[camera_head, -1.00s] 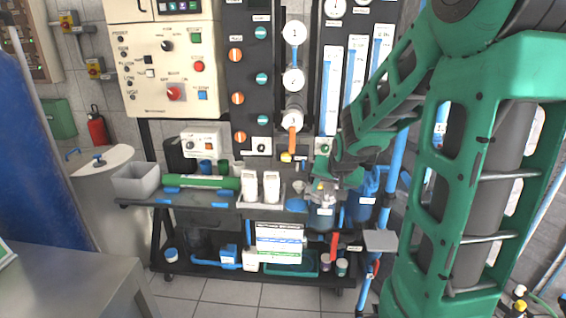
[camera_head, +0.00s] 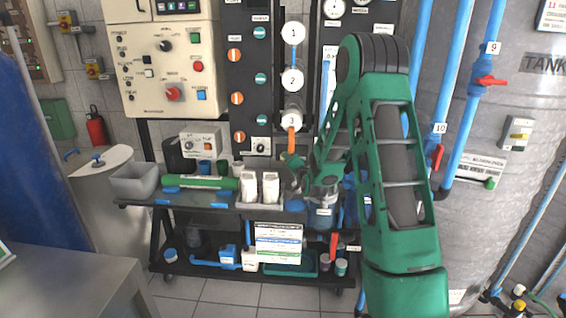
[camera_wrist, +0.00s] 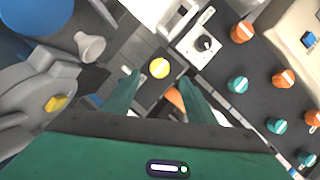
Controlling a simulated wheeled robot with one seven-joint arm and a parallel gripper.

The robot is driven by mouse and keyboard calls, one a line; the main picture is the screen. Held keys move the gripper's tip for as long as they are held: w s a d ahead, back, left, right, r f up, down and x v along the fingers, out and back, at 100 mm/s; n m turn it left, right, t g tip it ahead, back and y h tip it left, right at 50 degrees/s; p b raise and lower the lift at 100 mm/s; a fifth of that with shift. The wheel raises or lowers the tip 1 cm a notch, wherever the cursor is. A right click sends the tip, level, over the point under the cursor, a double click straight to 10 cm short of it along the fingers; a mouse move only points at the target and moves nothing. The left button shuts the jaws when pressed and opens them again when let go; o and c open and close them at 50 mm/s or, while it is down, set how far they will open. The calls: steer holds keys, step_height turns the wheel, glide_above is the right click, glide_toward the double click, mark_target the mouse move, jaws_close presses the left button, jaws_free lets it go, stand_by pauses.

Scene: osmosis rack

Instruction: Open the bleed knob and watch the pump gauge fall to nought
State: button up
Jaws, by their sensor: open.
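A round yellow knob (camera_wrist: 159,68) sits on a dark block in the wrist view, just beyond my fingertips and roughly between them. Whether it is the bleed knob I cannot tell. My gripper (camera_wrist: 159,78) is open, with its two green fingers apart and nothing held. An orange handle (camera_wrist: 175,97) shows between the fingers, near the right one; it also hangs below the numbered column in the head view (camera_head: 291,139). Two round dials (camera_head: 334,8) show at the top of the panel. Their needles are too small to read, and I cannot tell which is the pump gauge.
A black knob (camera_wrist: 203,44) on a white plate lies right of the yellow knob. Orange and teal knobs line the dark panel (camera_head: 248,100). White bottles (camera_head: 270,187), a green tube (camera_head: 205,183) and a grey bin (camera_head: 135,181) crowd the bench. A large tank (camera_head: 480,200) stands at right.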

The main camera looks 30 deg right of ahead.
steer(key=x, duration=0.8)
steer(key=shift+w, duration=0.2)
